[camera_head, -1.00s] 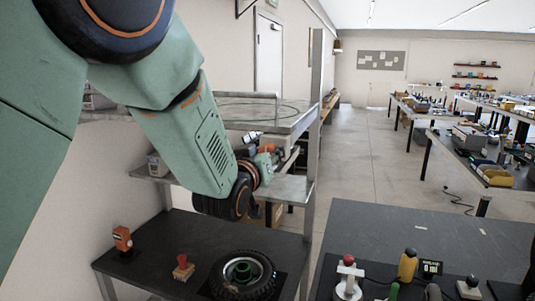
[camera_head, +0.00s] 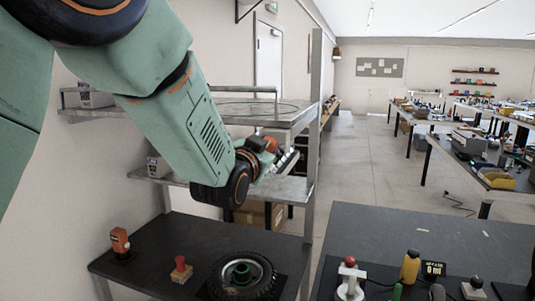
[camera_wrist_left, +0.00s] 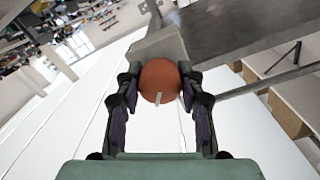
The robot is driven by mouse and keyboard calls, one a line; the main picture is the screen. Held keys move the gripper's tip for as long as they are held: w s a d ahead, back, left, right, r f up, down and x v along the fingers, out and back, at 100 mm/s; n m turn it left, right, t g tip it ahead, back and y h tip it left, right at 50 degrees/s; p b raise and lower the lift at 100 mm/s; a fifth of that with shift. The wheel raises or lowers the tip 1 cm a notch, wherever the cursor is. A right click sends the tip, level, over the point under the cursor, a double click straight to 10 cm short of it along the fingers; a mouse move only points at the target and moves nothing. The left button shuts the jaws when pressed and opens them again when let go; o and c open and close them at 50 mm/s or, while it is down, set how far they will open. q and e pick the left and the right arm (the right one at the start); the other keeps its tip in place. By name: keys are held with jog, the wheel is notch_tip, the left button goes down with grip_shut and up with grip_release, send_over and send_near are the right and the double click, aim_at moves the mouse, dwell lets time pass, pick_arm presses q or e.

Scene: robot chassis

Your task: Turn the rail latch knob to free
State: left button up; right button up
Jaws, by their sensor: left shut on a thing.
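The rail latch knob is a round orange-red ball with a small white mark on its face. In the left wrist view the knob (camera_wrist_left: 159,84) sits between my left gripper's two dark fingers, against a grey metal block. My left gripper (camera_wrist_left: 158,92) is shut on it from both sides. In the head view the left gripper (camera_head: 265,156) is at the shelf rack, and the knob (camera_head: 271,144) shows as a small orange patch at its tip. The arm and wrist hide part of the rack there. My right gripper is not in view.
The metal shelf rack (camera_head: 314,130) has an upright post close to the right of the gripper. A wheel (camera_head: 268,278), a red-handled item (camera_head: 180,268) and an orange device (camera_head: 120,243) stand on the dark lower shelf. A dark table (camera_head: 430,235) with knobs is at right.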

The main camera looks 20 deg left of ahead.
pick_arm(q)
jog(key=m+b, duration=0.2)
jog(key=m, duration=0.3)
jog(key=shift+m, duration=0.3)
jog(key=m+b, duration=0.2)
jog(key=m, duration=0.3)
jog(key=shift+m+b, duration=0.3)
jog(key=shift+m, duration=0.1)
jog(key=o, duration=1.2)
jog(key=shift+s, duration=0.15)
